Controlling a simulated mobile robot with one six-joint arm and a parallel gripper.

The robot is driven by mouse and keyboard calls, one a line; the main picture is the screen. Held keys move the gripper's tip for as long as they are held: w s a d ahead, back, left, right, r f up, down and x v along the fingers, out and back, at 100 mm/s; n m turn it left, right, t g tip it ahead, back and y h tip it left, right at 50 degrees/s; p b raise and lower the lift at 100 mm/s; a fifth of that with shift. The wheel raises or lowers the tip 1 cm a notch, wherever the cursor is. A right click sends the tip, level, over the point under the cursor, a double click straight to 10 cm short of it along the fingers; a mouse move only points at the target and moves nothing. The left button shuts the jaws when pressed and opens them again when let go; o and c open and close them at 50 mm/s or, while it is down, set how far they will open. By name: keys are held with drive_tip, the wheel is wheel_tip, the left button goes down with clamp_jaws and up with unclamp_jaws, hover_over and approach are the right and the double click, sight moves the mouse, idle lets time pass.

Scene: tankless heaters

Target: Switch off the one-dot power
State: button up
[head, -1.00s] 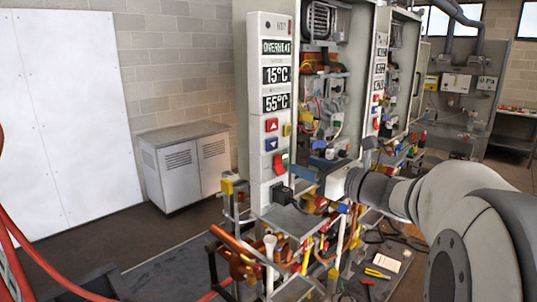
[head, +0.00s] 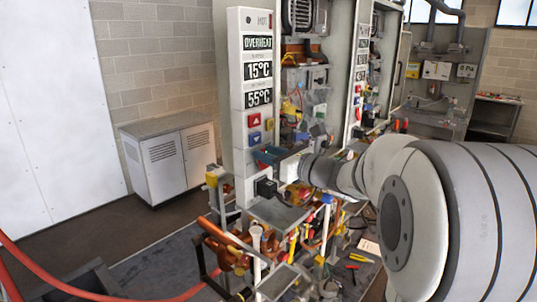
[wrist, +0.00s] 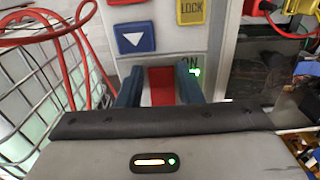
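The nearest heater's tall white panel (head: 245,130) shows OVERHEAT, 15°C and 55°C, with a small dark dot at its top left. Below its red and blue arrow buttons is the power switch, now mostly hidden by my gripper (head: 266,156) in the head view. The wrist view shows the red power switch (wrist: 162,86) with an ON label and a green light beside it. My gripper (wrist: 161,82) has its two blue fingers apart, one on each side of the red switch. Whether they touch it I cannot tell.
A blue arrow button (wrist: 135,38) and a yellow LOCK button (wrist: 191,11) lie just above the switch. A black plug (head: 266,188) sticks out below it. A second heater panel (head: 361,70) stands behind. A wire basket (wrist: 45,80) with red hose is at left.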

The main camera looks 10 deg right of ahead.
drive_tip(key=c, duration=0.6)
drive_tip(key=shift+f, duration=0.1)
drive_tip(key=shift+f+b, duration=0.1)
drive_tip(key=shift+b, duration=0.35)
drive_tip(key=b, duration=0.3)
drive_tip(key=shift+d+f+t+y+b, duration=0.1)
drive_tip(key=shift+f+t+y+b, duration=0.2)
drive_tip(key=shift+f+t+b, duration=0.1)
drive_tip(key=b, duration=0.2)
drive_tip(key=t+y+b, duration=0.1)
drive_tip(key=b, duration=0.2)
drive_tip(key=shift+s+f, duration=0.15)
drive_tip(key=shift+f, duration=0.2)
drive_tip(key=t+y+b, duration=0.1)
drive_tip(key=t+b, duration=0.1)
drive_tip(key=b, duration=0.5)
drive_tip(key=shift+s+d+f, duration=0.1)
drive_tip(key=shift+f, duration=0.1)
drive_tip(key=shift+t+y+b, duration=0.3)
drive_tip(key=shift+b, duration=0.65)
drive_tip(key=shift+r+t+b, duration=0.15)
drive_tip(key=shift+t+b, duration=0.15)
drive_tip(key=shift+b, duration=0.3)
